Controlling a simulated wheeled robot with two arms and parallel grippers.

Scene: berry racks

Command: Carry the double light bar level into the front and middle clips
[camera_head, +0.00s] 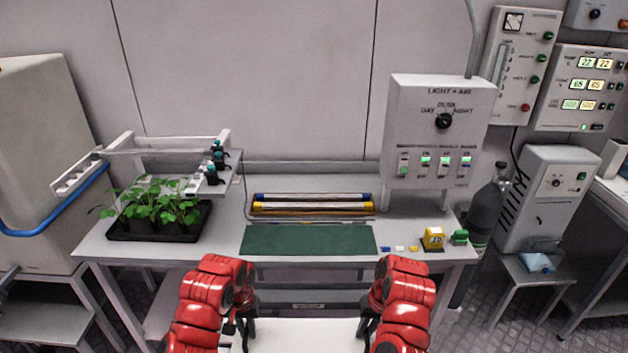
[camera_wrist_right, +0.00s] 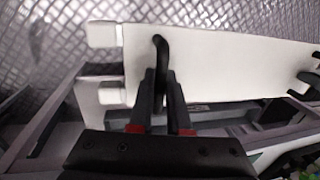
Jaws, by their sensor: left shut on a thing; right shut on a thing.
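A wide white panel, seemingly the double light bar (camera_head: 305,335), is held between my two grippers at the bottom of the head view. In the right wrist view the white panel (camera_wrist_right: 225,65) has two short tabs at one end and black handles. My right gripper (camera_head: 368,328) is shut on one black handle (camera_wrist_right: 160,50). My left gripper (camera_head: 247,332) is shut at the panel's other side. The panel looks roughly level.
A black tray of seedlings (camera_head: 118,228) stands under the rack. Tubes with blue and yellow ends (camera_head: 312,206) lie behind a green mat (camera_head: 308,240), which is clear.

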